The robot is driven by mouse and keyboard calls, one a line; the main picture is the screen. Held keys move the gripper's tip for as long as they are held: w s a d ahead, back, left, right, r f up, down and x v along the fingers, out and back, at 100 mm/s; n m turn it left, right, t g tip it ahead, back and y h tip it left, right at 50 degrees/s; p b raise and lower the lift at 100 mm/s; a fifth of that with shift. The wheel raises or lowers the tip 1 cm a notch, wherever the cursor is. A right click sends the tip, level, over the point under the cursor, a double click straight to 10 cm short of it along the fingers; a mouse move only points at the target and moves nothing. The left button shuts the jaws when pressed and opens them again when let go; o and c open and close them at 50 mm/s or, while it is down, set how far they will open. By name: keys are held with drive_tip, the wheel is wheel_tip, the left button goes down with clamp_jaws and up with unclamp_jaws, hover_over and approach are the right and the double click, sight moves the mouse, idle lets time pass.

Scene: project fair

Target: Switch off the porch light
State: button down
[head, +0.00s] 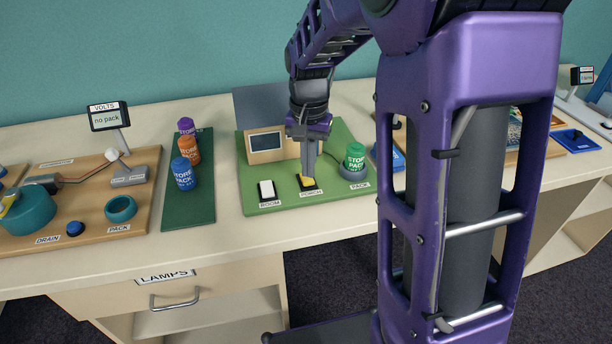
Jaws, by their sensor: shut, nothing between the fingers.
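The porch switch (308,184) is a yellow rocker in a dark base on the green board (225,187), behind a label reading PORCH. My gripper (308,174) points straight down, shut and empty, with its tips at or just above this rocker. Whether they touch, I cannot tell. A model house front (265,158) with a dark-looking window stands behind. My gripper and wrist cover part of it, and I cannot make out the porch lamp. The room switch (266,189), a white rocker, is to the left. A green store pack (354,157) stands in the holder marked PACK to the right.
Several store packs, one of them blue (183,175), stand on a dark green strip to the left. A wooden board (92,222) with a teal drum lies farther left. My purple arm hides much of the table at the right. The counter's front edge is clear.

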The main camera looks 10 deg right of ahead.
sight(308, 181)
drive_tip(key=shift+f, duration=0.85)
idle(0.3)
wheel_tip(308, 181, up, 7)
drive_tip(key=p, duration=0.6)
idle(0.6)
